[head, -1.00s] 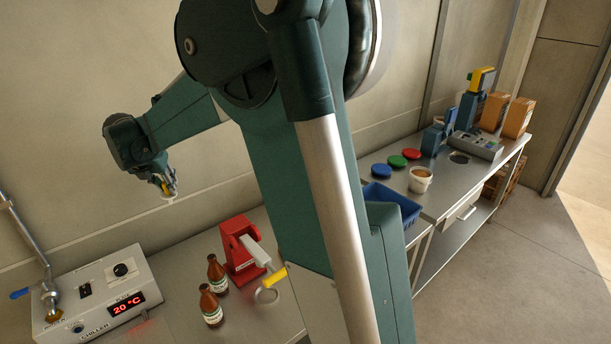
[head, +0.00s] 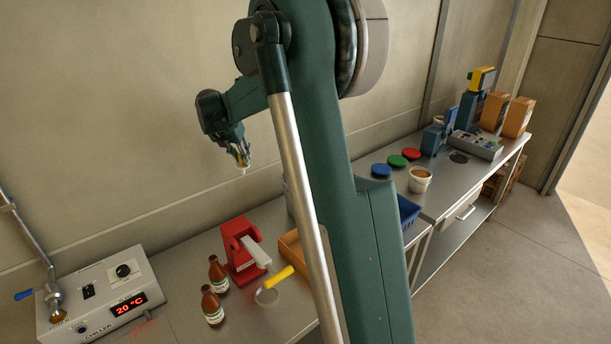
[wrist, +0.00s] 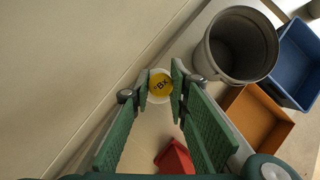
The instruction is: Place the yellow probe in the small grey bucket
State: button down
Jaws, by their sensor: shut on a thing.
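The yellow probe (wrist: 160,86) shows in the wrist view as a round yellow face marked "°Bx" with a pale rim. My gripper (wrist: 162,78) is shut on it, with a fingertip on each side. In the head view my gripper (head: 242,161) is high above the bench near the wall, with a small yellow and white bit of the probe (head: 243,168) showing at its tip. The grey bucket (wrist: 206,57) stands to the upper right of the probe in the wrist view, open and seemingly empty. In the head view my arm hides most of the bucket.
An orange-brown tray (wrist: 258,122) and a blue bin (wrist: 296,62) are beside the bucket. A red device (head: 240,250), two brown bottles (head: 217,274), a yellow-handled tool (head: 279,279) and a chiller box (head: 100,296) are on the bench. The wall runs close along the left in the wrist view.

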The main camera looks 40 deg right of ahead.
jog(key=s+d+m+g+p, duration=0.1)
jog(key=s+d, duration=0.2)
jog(key=d, duration=1)
jog(key=s+d+m+g+p, duration=0.15)
jog(key=s+d, duration=0.25)
jog(key=d, duration=1)
jog(key=shift+t+h, duration=0.3)
jog(key=shift+t, duration=0.05)
jog(key=f, duration=0.3)
jog(key=f+b, duration=0.1)
jog(key=f, duration=0.1)
jog(key=shift+a+f, duration=0.15)
jog(key=shift+a, duration=0.1)
notch_tip(320, 180, down, 14)
jog(key=shift+r, duration=0.25)
jog(key=shift+f, duration=0.1)
jog(key=shift+f, duration=2.15)
jog(key=shift+f, duration=0.15)
